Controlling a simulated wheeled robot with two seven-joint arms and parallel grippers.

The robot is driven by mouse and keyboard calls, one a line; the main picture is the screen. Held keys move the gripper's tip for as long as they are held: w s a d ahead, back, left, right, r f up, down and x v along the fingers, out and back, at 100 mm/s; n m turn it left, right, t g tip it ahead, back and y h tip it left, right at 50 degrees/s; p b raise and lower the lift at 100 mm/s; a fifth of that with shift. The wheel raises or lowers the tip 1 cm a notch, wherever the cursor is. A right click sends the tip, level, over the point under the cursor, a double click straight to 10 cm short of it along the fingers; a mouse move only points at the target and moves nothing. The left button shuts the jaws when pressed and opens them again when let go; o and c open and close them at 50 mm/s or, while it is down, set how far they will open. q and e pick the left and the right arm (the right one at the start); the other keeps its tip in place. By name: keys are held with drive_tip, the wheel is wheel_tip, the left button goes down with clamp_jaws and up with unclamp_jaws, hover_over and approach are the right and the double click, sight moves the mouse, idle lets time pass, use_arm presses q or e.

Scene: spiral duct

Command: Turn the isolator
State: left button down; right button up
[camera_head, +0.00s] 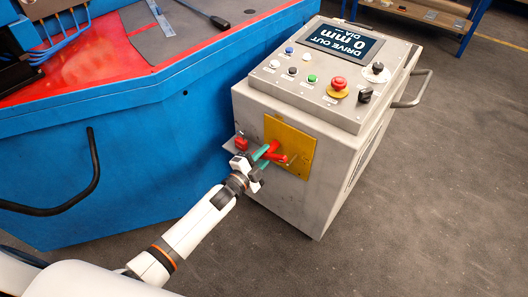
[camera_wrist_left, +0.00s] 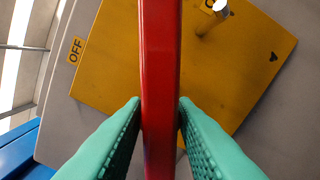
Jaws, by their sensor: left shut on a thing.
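The isolator has a red handle (camera_head: 276,153) on a yellow plate (camera_head: 301,143), on the side of the grey control cabinet. In the left wrist view the red handle (camera_wrist_left: 160,70) runs upright through the middle, in front of the tilted yellow plate (camera_wrist_left: 110,55). An "OFF" label (camera_wrist_left: 76,50) shows beside the plate. My left gripper (camera_head: 265,153) is at the handle; its green fingertips (camera_wrist_left: 160,112) are shut on it from both sides. My right gripper is not in view.
The grey cabinet (camera_head: 255,185) carries a sloped panel with a display (camera_head: 343,46), several buttons and a red emergency stop (camera_head: 338,84). A blue machine (camera_head: 130,150) stands at left with a black handle (camera_head: 92,185). Grey floor (camera_head: 430,200) is clear at right.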

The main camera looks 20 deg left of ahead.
use_arm(q)
drive_tip(key=n+p, duration=0.2)
drive_tip(key=n, duration=0.5)
drive_tip(key=shift+p, duration=0.3)
drive_tip(key=n, duration=0.2)
drive_tip(key=shift+n, duration=0.4)
drive_tip(key=shift+n+p, duration=0.35)
drive_tip(key=shift+n, duration=0.95)
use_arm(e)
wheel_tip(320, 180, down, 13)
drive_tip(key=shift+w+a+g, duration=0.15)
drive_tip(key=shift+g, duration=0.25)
use_arm(q)
drive_tip(key=shift+f, duration=0.1)
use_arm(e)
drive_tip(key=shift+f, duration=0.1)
use_arm(q)
drive_tip(key=c, duration=1.4)
unclamp_jaws()
drive_tip(key=shift+o, duration=0.2)
drive_tip(key=shift+s, duration=0.1)
